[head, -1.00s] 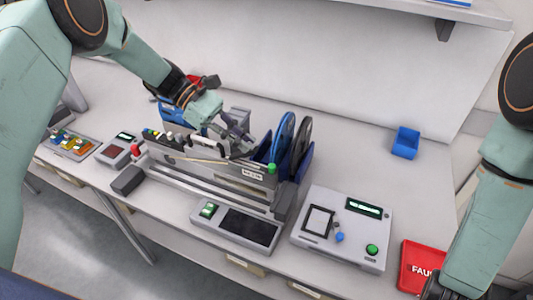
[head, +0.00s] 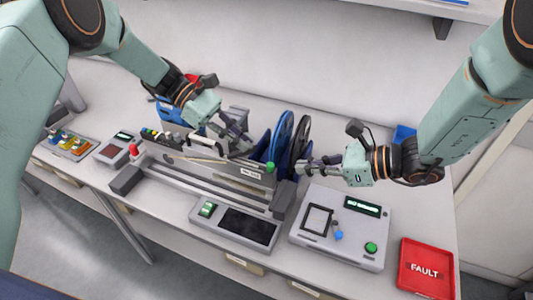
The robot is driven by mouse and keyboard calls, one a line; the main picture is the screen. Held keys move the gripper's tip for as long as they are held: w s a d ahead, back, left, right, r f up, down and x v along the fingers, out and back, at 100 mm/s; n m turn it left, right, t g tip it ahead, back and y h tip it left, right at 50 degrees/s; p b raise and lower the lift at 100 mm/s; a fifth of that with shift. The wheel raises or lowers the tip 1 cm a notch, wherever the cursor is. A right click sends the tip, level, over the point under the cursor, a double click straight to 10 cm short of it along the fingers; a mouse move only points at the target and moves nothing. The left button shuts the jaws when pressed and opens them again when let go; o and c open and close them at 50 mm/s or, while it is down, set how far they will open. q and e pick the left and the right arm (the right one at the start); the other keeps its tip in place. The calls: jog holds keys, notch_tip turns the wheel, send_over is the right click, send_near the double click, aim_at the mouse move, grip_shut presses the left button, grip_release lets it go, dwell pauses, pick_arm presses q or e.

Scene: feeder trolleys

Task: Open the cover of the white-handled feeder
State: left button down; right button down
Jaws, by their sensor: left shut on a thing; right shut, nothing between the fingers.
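The feeder trolley (head: 190,172) stands along the table with a row of feeders in it. A white handle (head: 197,140) shows near the middle of the row, among darker and coloured handles at the left end. My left gripper (head: 243,146) is shut on a grey part at the top of a feeder; its fingers hide most of that part, and I cannot tell how far the cover is raised. My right gripper (head: 300,166) is shut and empty, just right of the reels, pointing left.
A blue reel (head: 281,137) and a dark reel (head: 301,137) stand at the trolley's right end. In front are a dark-screened panel (head: 235,223) and a grey tester (head: 340,228) with a green button. A red FAULT tray (head: 426,268) lies at the right. A blue bin (head: 403,133) is partly hidden behind my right arm.

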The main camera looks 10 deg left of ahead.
aim_at(257, 148)
pick_arm(q)
jog(key=shift+r, duration=0.1)
pick_arm(e)
jog(key=shift+t+y, duration=0.3)
jog(key=shift+y, duration=0.1)
jog(key=w+a, duration=0.1)
jog(key=a, duration=0.2)
jog(key=w+a+f, duration=0.1)
jog(key=a, duration=0.2)
jog(key=w+a, duration=0.1)
jog(key=a, duration=0.3)
jog(key=shift+w+f, duration=0.1)
jog(key=shift+f, duration=0.15)
jog(key=shift+w+a+r, duration=0.15)
jog(key=shift+a+r, duration=0.3)
jog(key=shift+r, duration=0.3)
pick_arm(q)
jog(key=c, duration=1.4)
grip_release()
jog(key=shift+s+d, duration=0.1)
jog(key=shift+c, duration=0.2)
pick_arm(e)
jog(key=shift+r, duration=0.1)
pick_arm(q)
jog(key=shift+o, duration=0.4)
pick_arm(e)
jog(key=shift+d, duration=0.1)
